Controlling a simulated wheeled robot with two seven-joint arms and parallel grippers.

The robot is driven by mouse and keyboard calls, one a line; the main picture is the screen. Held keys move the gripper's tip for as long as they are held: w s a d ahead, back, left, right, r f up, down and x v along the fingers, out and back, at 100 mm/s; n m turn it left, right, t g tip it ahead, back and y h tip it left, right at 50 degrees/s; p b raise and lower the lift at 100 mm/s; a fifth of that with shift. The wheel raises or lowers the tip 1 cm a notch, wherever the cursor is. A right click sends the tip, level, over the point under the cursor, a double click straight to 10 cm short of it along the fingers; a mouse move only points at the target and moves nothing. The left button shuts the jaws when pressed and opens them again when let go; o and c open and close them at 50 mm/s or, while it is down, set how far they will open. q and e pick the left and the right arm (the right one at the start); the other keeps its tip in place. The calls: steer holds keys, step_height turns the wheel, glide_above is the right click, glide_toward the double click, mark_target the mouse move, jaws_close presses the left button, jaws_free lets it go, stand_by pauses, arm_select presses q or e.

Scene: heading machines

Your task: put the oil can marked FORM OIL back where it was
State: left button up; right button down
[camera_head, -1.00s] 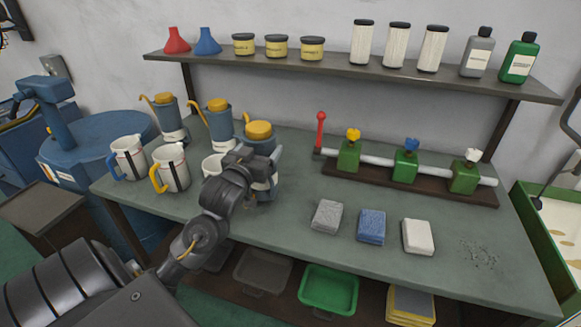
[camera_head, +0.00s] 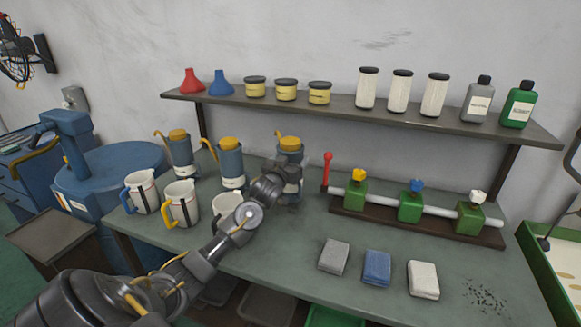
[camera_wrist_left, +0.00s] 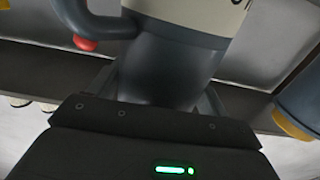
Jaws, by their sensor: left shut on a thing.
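My left gripper (camera_head: 284,182) is shut on a blue-grey oil can (camera_head: 290,158) with a yellow lid and a pale label. The can is upright at the right end of a row of similar cans; the gripper hides its lower part, so I cannot tell whether it touches the bench. In the left wrist view the held can (camera_wrist_left: 165,65) fills the middle, and only a fragment of its label lettering shows. Two like cans stand to its left, the middle can (camera_head: 230,165) and the left can (camera_head: 180,153). My right gripper is out of view.
White jugs (camera_head: 181,204) stand in front of the cans. A pipe rack with green valves (camera_head: 410,207) and a red lever (camera_head: 327,170) is close to the right of the held can. The shelf (camera_head: 350,106) runs behind and above. Cloth stacks (camera_head: 377,268) lie at the bench front.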

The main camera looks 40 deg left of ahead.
arm_select(q)
steer(key=shift+w+r, duration=0.1)
steer(key=shift+w, duration=0.05)
step_height(320, 180, down, 3)
steer(key=shift+r+p, duration=0.2)
steer(key=shift+p, duration=0.35)
steer(key=shift+f, duration=0.5)
steer(key=o, duration=1.4)
steer(key=shift+f, duration=0.15)
steer(key=shift+c, duration=0.2)
